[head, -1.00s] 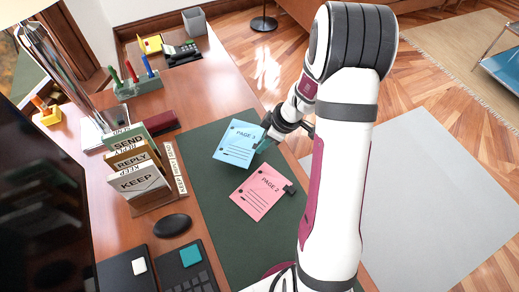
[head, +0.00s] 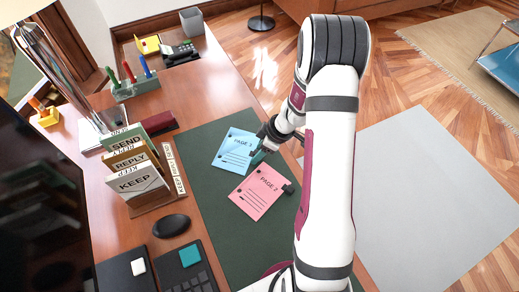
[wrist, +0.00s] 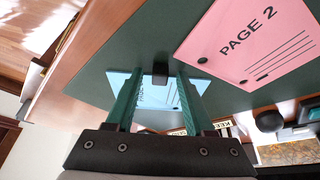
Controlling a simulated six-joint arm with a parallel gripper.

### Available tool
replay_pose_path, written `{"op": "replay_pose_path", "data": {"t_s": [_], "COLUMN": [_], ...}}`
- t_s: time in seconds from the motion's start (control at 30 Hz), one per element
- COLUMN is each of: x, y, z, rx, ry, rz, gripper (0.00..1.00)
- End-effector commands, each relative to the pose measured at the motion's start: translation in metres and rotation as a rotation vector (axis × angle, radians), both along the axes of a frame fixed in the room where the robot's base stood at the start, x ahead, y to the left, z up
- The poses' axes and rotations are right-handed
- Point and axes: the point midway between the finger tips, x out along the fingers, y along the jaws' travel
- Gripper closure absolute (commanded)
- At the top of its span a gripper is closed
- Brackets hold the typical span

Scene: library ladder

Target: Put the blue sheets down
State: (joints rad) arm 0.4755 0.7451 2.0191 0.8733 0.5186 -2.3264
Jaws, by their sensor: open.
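The blue sheets (head: 232,150), marked PAGE 3, lie on the dark green desk mat (head: 205,195), above the pink sheets in the head view. My gripper (head: 258,155) is at their right edge, low over the mat. In the wrist view the blue sheets (wrist: 152,96) show between and beyond the two teal fingers of my gripper (wrist: 158,78). The fingers stand apart, with a black clip (wrist: 160,69) between their tips. The fingers hide part of the sheets.
Pink sheets (head: 260,192), marked PAGE 2, lie close by with a black clip. A letter sorter (head: 140,182) labelled SEND, REPLY and KEEP stands to the left. A mouse (head: 171,225) and a phone (head: 182,50) are on the desk. The mat's lower part is clear.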

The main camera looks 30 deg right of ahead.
Motion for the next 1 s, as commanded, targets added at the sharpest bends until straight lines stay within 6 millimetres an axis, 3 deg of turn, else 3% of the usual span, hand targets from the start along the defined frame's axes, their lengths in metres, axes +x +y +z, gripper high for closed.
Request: {"op": "replay_pose_path", "data": {"t_s": [0.17, 0.27, 0.5, 0.73, 0.77, 0.87, 0.9, 1.0], "x": [0.0, -0.005, -0.023, -0.033, -0.035, -0.058, -0.078, -0.139], "y": [-0.001, -0.006, -0.024, -0.028, -0.021, 0.03, 0.056, 0.108], "z": [0.007, 0.024, 0.084, 0.116, 0.123, 0.16, 0.176, 0.205], "rx": [-0.002, -0.002, -0.003, 0.004, 0.014, 0.075, 0.1, 0.118], "ry": [-0.002, -0.005, -0.004, 0.005, 0.017, 0.121, 0.189, 0.361], "rz": [0.0, 0.0, -0.002, -0.01, -0.028, -0.182, -0.283, -0.58], "gripper": [0.46, 0.46, 0.46, 0.46, 0.46, 0.46, 0.46, 0.46]}}
